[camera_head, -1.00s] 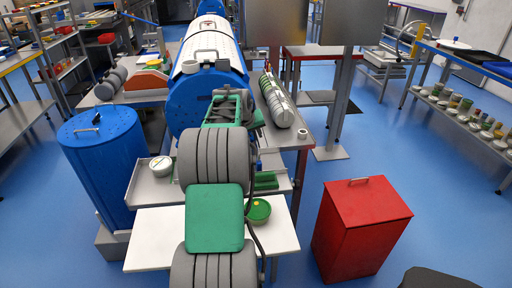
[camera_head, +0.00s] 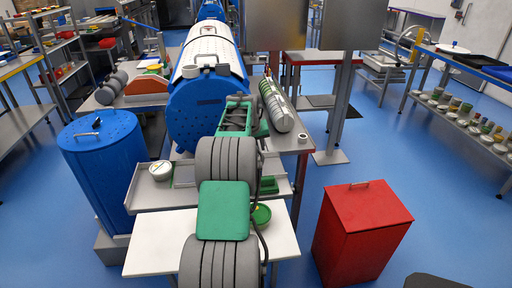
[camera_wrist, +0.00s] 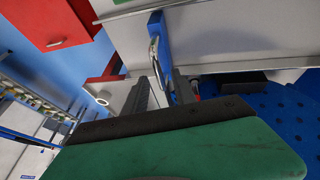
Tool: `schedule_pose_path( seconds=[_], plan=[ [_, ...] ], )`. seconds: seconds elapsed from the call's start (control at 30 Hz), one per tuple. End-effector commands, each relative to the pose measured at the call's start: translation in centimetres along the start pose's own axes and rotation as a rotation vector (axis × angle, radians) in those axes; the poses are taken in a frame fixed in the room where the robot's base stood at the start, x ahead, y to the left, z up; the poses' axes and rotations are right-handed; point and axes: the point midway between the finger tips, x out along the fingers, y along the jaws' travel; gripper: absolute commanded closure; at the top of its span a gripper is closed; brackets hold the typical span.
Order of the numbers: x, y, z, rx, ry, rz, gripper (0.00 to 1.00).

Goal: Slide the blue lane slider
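In the wrist view, a blue upright piece, which looks like the blue lane slider (camera_wrist: 158,30), stands at a pale rail or panel edge. It has a metal loop handle on its side. My gripper (camera_wrist: 160,74) shows in the wrist view as two dark fingers, apart, with the lower part of the blue piece seen between them. I cannot tell whether either finger touches it. In the head view my arm hides the gripper, and I cannot make out the slider.
A big blue drum (camera_head: 205,105) lies on the bench behind my arm. A blue lidded bin (camera_head: 101,165) stands left and a red bin (camera_head: 358,235) right. A white shelf (camera_head: 150,250) and a green bowl (camera_head: 261,214) are near my arm.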

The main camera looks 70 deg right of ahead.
Motion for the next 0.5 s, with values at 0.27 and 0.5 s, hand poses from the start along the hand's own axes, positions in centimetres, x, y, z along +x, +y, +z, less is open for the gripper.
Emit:
schedule_pose_path(
  seconds=[0.27,0.5],
  plan=[
    [0.00,-0.02,0.03,0.000,-0.001,0.000,0.90],
    [-0.01,-0.02,0.03,0.000,-0.001,0.000,1.00]
  ],
)
